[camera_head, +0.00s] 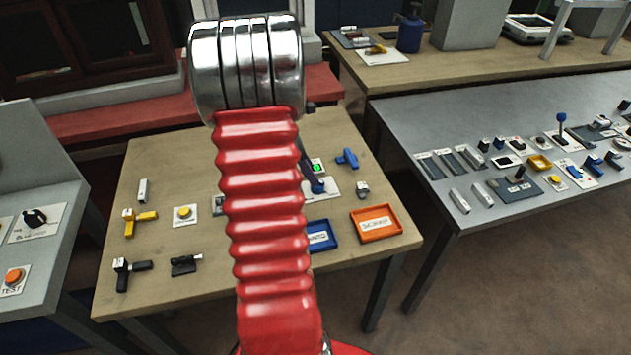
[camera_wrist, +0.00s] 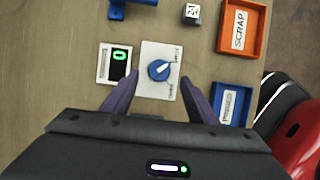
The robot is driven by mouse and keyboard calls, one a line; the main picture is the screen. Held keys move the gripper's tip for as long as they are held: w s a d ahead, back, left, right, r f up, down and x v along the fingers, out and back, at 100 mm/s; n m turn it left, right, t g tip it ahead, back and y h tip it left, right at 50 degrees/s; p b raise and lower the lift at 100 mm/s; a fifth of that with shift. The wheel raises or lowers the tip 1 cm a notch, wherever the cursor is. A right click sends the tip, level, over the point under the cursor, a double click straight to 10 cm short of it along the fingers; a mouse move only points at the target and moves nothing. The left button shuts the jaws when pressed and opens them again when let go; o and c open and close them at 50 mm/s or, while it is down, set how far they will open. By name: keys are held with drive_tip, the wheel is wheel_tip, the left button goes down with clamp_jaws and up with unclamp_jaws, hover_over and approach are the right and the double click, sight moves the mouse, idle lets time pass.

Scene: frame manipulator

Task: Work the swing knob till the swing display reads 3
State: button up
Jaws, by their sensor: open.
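The swing knob (camera_wrist: 159,70) is a round blue dial with a white pointer bar on a white plate (camera_wrist: 152,90) in the wrist view. The pointer is tilted toward the upper right. The swing display (camera_wrist: 119,57) stands just left of it and shows a green digit that looks like 0; its green glow also shows in the head view (camera_head: 316,167). My gripper (camera_wrist: 162,84) is open, its two purple fingers spread to either side of the knob plate, with nothing between them gripped. In the head view my red arm hides most of my gripper.
An orange SCRAP tray (camera_head: 375,222) and a blue tray (camera_head: 320,236) lie near the knob. A blue T-shaped piece (camera_head: 347,158) and a small numbered cube (camera_head: 362,189) are close by. A yellow button (camera_head: 184,213) and several fittings lie on the left.

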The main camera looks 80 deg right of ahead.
drive_tip(key=x, duration=0.6)
drive_tip(key=shift+r, duration=0.1)
drive_tip(key=shift+c, duration=0.5)
drive_tip(key=c, duration=0.9)
drive_tip(key=shift+a, duration=0.2)
drive_tip(key=shift+c, duration=0.3)
drive_tip(key=shift+d, duration=0.1)
